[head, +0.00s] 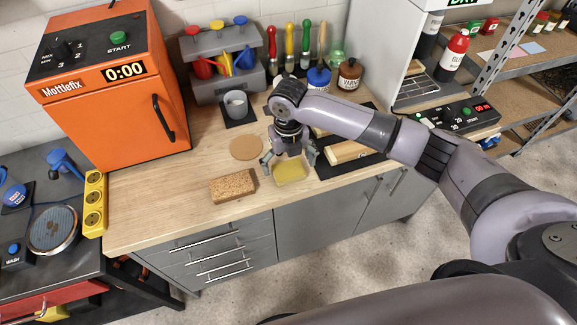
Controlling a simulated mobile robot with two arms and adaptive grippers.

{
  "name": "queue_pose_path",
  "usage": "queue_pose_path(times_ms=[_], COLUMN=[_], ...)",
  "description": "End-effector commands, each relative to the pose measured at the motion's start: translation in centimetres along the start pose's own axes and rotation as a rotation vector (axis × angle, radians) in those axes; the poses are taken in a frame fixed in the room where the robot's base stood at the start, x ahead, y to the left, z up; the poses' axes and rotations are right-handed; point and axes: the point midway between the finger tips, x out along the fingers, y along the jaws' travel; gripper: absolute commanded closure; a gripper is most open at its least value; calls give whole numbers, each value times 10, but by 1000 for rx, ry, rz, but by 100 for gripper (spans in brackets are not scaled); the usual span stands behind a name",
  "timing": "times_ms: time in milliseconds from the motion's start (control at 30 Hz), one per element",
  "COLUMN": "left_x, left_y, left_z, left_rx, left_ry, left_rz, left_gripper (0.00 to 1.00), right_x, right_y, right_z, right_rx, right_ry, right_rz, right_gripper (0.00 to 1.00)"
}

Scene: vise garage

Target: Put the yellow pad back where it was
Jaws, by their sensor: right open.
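The yellow pad (291,172) lies on the wooden worktop near its front edge. My right gripper (289,160) points down just behind and over the pad, with its fingers spread apart. I cannot tell whether the fingers touch the pad. My right arm reaches in from the right and hides part of the worktop behind it. My left gripper is out of the picture.
A cork-coloured block (233,187) lies left of the pad, and a round cork mat (246,147) lies behind the block. A grey cup (236,105) stands on a dark mat. A wooden piece (347,152) lies on a black mat at right. The orange oven (115,95) stands at left.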

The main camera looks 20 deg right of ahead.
Motion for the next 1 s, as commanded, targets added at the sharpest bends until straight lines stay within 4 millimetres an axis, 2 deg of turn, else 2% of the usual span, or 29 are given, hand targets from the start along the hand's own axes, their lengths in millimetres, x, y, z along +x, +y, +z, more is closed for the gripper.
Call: queue_pose_path(times_ms=[300, 500, 700, 1000], left_x=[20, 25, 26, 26], left_y=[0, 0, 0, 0], left_z=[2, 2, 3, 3], left_rx=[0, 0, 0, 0], left_ry=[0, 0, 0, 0], left_rz=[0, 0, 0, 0], left_gripper=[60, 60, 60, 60], right_x=[-66, -95, -104, -101], right_y=[0, 0, 0, 3], right_z=[1, 0, 0, -2], right_rx=[-1, 1, 1, 11], right_ry=[-5, -1, 0, 1], right_rz=[1, 1, 0, 5], right_gripper=[10, 10, 10, 10])
